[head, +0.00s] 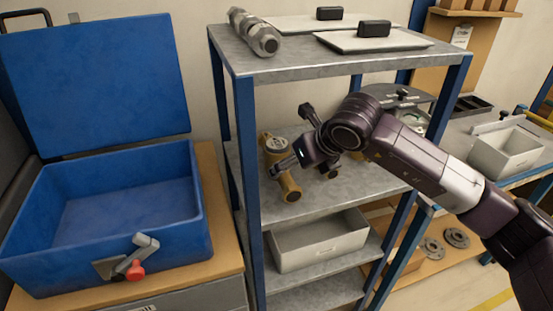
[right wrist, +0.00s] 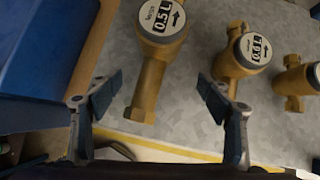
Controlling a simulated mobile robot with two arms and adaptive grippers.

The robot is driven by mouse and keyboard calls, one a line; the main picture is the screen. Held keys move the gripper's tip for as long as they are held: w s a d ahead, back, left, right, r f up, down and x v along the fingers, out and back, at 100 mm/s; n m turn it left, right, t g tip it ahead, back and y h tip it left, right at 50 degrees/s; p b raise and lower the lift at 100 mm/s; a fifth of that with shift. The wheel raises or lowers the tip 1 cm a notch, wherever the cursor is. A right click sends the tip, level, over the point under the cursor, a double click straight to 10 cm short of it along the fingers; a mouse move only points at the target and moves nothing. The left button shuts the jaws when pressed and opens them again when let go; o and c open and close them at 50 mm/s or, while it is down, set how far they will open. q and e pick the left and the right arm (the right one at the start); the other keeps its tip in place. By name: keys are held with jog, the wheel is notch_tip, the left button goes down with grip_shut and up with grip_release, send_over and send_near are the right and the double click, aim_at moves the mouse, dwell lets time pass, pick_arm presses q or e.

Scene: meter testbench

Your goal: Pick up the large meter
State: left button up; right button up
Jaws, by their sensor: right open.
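The large meter (head: 276,148), brass with a round white dial, lies on the upper-middle shelf of the rack, partly hidden by my right gripper (head: 288,142) in the head view. In the right wrist view, the meter marked 0.5 L (right wrist: 148,85) looks the largest; its lower pipe end extends between the open fingers of my right gripper (right wrist: 160,105). The fingers are apart from it on both sides. Its upper end is cut off by the frame. My left gripper is in neither view.
Two more brass meters (right wrist: 240,60) (right wrist: 298,82) lie to the right on the same shelf (head: 370,183), one close to the right finger. Blue rack posts (head: 247,150) flank the shelf. An open blue case (head: 125,205) stands left; a grey bin (head: 318,240) is below.

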aim_at(284, 154)
jog(key=shift+w+a, duration=0.35)
jog(key=shift+w, duration=0.2)
jog(key=shift+w+a, duration=0.35)
jog(key=shift+w, duration=0.2)
jog(key=shift+w+a+f, duration=0.1)
jog(key=shift+w+a, duration=0.05)
jog(key=shift+w, duration=0.1)
jog(key=shift+w+a+p, duration=0.4)
jog(key=shift+w+p, duration=0.25)
jog(key=shift+w, duration=0.15)
jog(key=w, duration=0.1)
jog(key=w+a+p, duration=0.1)
jog(key=shift+w+a, duration=0.3)
jog(key=shift+w+f, duration=0.2)
jog(key=shift+f, duration=0.3)
grip_shut()
jog(key=shift+w+a+r, duration=0.1)
jog(key=shift+r, duration=0.25)
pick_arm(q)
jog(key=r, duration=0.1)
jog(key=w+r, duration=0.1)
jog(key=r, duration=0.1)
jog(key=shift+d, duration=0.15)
